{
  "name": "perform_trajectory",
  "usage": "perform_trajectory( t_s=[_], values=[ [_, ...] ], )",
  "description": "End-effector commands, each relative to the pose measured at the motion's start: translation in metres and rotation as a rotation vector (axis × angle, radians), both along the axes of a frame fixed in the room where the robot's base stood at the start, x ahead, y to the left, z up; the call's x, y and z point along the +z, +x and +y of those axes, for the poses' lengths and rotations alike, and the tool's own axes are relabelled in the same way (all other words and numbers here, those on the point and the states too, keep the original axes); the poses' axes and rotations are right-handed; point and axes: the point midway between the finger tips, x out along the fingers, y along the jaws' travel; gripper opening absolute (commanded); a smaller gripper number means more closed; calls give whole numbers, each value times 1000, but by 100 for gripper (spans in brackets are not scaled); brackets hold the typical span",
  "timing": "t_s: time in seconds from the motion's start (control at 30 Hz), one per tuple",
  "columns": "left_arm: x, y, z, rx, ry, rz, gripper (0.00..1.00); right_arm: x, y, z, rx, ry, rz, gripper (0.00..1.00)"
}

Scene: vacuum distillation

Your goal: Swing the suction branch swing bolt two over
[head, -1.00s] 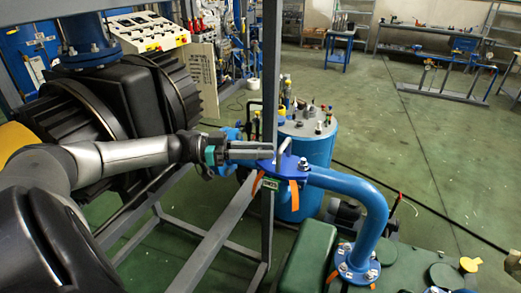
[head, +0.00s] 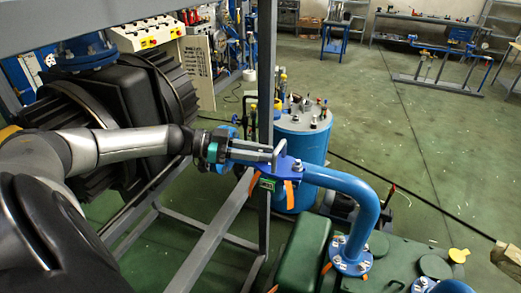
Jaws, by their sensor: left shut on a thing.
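The suction branch is a blue pipe (head: 345,184) that bends down to a bolted flange on the green machine. Its upper end has a blue flange plate (head: 284,174) with orange tags. A small grey swing bolt (head: 279,154) stands up at this plate. My left gripper (head: 272,153) reaches in from the left, just above the plate, with its fingers shut on the swing bolt. The fingers partly hide the bolt, so its exact tilt is hard to tell.
A grey frame post (head: 265,90) rises close beside the left gripper. A blue drum (head: 303,140) with fittings on top stands behind the flange. A green machine (head: 312,255) lies below the pipe. Open green floor (head: 400,130) is to the right.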

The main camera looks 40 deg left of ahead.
Motion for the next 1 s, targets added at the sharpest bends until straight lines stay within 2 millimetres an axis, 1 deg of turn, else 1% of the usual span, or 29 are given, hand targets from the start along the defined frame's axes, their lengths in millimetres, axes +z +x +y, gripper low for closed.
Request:
perform_trajectory(
  t_s=[0.07, 0.1, 0.2, 0.43, 0.57, 0.77, 1.0],
  values=[
    [0, 0, 0, -1, 2, -1, 0, 0, 0, 0, 0, 0, 0, 42],
    [0, 0, 0, -1, 2, -1, 31, 0, 0, 0, 0, 0, 0, 42],
    [0, 0, 0, -1, 1, -1, 42, 0, 0, 0, 1, 0, 0, 42],
    [0, 0, 0, 0, 1, -1, 42, 0, 0, 0, 1, 1, -1, 42],
    [0, -3, 4, 1, 3, 1, 42, -1, 0, 1, 2, 1, -1, 42],
    [3, -18, 22, 0, 5, 5, 42, -4, 0, 1, 2, 1, -1, 42],
    [11, -45, 53, 2, 5, 8, 42, -1, 0, 1, 2, 1, -1, 42]
  ],
)
